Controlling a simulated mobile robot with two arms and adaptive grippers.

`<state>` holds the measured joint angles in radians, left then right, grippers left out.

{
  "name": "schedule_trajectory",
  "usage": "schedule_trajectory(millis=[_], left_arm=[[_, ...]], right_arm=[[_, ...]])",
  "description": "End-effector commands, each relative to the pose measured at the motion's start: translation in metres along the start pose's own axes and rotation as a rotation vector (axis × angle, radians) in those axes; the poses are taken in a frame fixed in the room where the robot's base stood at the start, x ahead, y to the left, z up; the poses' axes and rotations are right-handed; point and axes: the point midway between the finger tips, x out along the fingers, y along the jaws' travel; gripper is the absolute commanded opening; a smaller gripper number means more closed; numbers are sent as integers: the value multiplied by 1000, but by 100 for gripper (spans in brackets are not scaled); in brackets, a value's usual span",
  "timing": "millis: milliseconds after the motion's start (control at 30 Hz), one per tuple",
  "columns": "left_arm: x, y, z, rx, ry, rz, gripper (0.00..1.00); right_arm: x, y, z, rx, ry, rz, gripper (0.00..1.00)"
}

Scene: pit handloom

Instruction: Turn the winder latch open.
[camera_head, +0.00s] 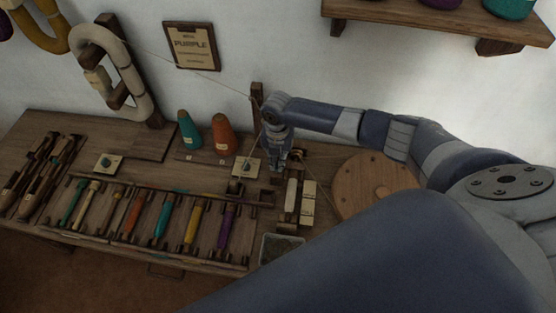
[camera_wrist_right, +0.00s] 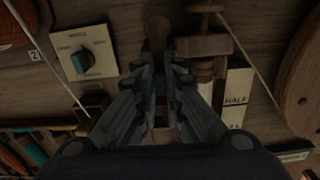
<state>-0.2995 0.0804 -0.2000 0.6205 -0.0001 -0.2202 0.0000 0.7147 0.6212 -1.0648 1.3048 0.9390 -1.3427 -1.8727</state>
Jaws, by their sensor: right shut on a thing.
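My right gripper (camera_head: 277,162) is at the winder on the bench, pointing down. In the wrist view, the right gripper (camera_wrist_right: 160,72) has its fingers close together around a small dark piece, which they mostly hide. A brown wooden lever-like part (camera_wrist_right: 157,28), perhaps the latch, shows just beyond the fingertips. Its exact turn cannot be told. The winder's pale bobbin (camera_head: 291,195) lies to the right of and below the gripper in the head view; the winder's wooden block (camera_wrist_right: 205,45) shows right of the fingers. My left gripper is not in view.
A white dial plate (camera_head: 246,168) with a teal knob (camera_wrist_right: 82,61) is just left of the gripper. A round wooden wheel (camera_head: 372,184) stands to the right. Teal (camera_head: 189,130) and orange (camera_head: 223,135) cones are behind left. A rack of coloured bobbins (camera_head: 163,222) fills the front.

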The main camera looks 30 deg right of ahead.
Motion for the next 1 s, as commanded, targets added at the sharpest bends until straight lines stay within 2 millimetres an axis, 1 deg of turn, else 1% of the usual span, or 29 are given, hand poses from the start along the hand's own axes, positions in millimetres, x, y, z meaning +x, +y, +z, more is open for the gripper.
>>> schedule_trajectory(millis=[233, 667, 700, 767, 1000], left_arm=[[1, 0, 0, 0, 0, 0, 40], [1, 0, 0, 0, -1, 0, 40], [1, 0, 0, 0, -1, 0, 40], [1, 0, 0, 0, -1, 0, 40], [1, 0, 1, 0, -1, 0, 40]], right_arm=[[0, 1, 0, -53, 1, 2, 0], [-1, 1, 0, -61, 1, 1, 0], [-1, 1, 0, -61, 1, 1, 16], [-1, 1, 0, -61, 1, 1, 29], [0, 1, 0, -59, 1, 1, 29]])
